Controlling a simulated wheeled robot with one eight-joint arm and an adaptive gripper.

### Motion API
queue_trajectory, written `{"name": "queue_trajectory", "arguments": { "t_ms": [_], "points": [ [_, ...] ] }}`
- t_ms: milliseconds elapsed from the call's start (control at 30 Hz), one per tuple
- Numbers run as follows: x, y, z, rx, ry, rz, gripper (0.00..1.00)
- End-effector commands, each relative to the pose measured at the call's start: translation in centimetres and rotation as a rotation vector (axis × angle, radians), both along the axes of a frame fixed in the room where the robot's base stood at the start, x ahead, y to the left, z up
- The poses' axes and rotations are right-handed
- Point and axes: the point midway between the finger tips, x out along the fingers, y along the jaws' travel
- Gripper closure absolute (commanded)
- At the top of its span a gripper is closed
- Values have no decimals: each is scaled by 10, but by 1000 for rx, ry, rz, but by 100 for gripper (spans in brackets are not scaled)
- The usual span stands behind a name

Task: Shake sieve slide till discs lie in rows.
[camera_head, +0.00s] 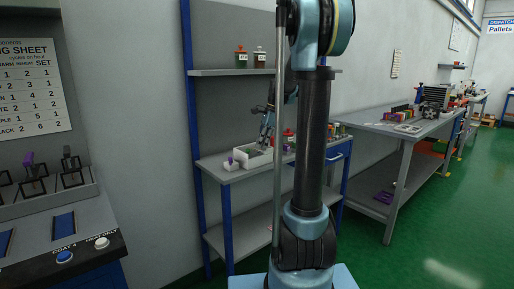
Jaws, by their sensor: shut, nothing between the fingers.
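My gripper (265,144) points down over the grey workbench (218,171) in the middle of the view. It is small and partly hidden by my own arm; its fingers are shut with nothing between them. I cannot tell whether the fingers touch the box. No sieve slide or discs can be made out clearly at this size, and my arm hides part of the bench.
Two bottles stand on the shelf (220,72) above. A second bench (375,128) with coloured items is at right. A panel with buttons (64,257) is at left. Green floor (430,230) lies open at right.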

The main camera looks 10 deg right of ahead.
Motion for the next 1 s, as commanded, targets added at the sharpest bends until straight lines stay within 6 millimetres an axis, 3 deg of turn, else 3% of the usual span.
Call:
{"name": "queue_trajectory", "arguments": {
  "t_ms": [67,400,600,833,1000],
  "points": [
    [2,-15,2,0,0,-4,100],
    [3,-32,64,0,0,0,100],
    [4,-38,88,0,0,3,100],
    [4,-38,97,2,-15,50,100],
    [5,-27,98,11,-89,279,100]
  ]
}}
